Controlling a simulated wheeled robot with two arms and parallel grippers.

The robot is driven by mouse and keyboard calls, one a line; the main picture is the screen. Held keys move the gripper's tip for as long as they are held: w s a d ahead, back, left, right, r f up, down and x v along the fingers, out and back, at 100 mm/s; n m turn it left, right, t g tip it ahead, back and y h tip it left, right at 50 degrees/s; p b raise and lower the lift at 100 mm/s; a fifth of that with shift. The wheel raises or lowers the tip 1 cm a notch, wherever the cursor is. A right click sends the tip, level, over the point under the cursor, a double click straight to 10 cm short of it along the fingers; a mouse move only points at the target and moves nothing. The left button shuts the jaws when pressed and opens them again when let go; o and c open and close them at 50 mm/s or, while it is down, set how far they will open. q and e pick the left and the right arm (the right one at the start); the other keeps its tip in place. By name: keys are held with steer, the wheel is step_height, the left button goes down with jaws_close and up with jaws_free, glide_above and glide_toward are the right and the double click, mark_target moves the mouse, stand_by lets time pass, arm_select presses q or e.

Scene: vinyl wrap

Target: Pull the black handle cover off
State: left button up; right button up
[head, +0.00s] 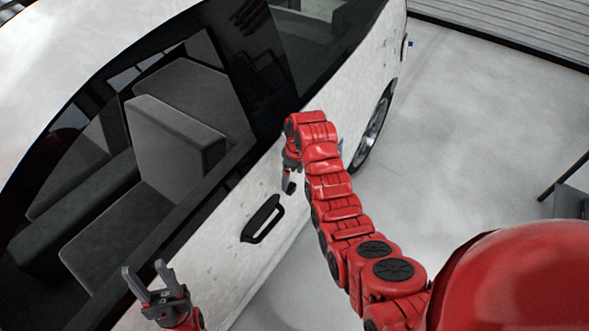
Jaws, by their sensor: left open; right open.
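The black handle cover (252,228) is on the white car door, at the middle of the head view, and looks attached to the door. My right gripper (289,183) is open and hangs close to the car's side, above and to the right of the handle cover, apart from it. The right gripper's fingers are small and partly hidden by its own wrist. My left gripper (146,270) is open and empty at the lower left, with its two grey fingers pointing up, in front of the car's window and left of the handle cover.
The white car (225,250) fills the left and middle, with dark windows and grey seats (165,135) seen through them. A wheel (374,130) shows behind my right arm. The pale floor (470,140) at right is clear up to a dark stand (572,200) at the edge.

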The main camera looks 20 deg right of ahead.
mark_target(291, 186)
steer(key=shift+w+a+f+p, duration=0.15)
steer(key=shift+f+p, duration=0.25)
steer(key=shift+f, duration=1.05)
steer(key=shift+w+a+f+p, duration=0.15)
steer(key=shift+f+p, duration=0.25)
steer(key=shift+f, duration=1.05)
steer(key=shift+d, duration=0.1)
jaws_close()
steer(key=shift+s+d+r+p, duration=0.1)
steer(key=shift+s+d+p, duration=0.3)
steer(key=shift+s+p, duration=0.05)
steer(key=s+d+r+p, duration=0.1)
steer(key=s+d+p, duration=0.2)
steer(key=s+d, duration=0.1)
steer(key=shift+s, duration=0.7)
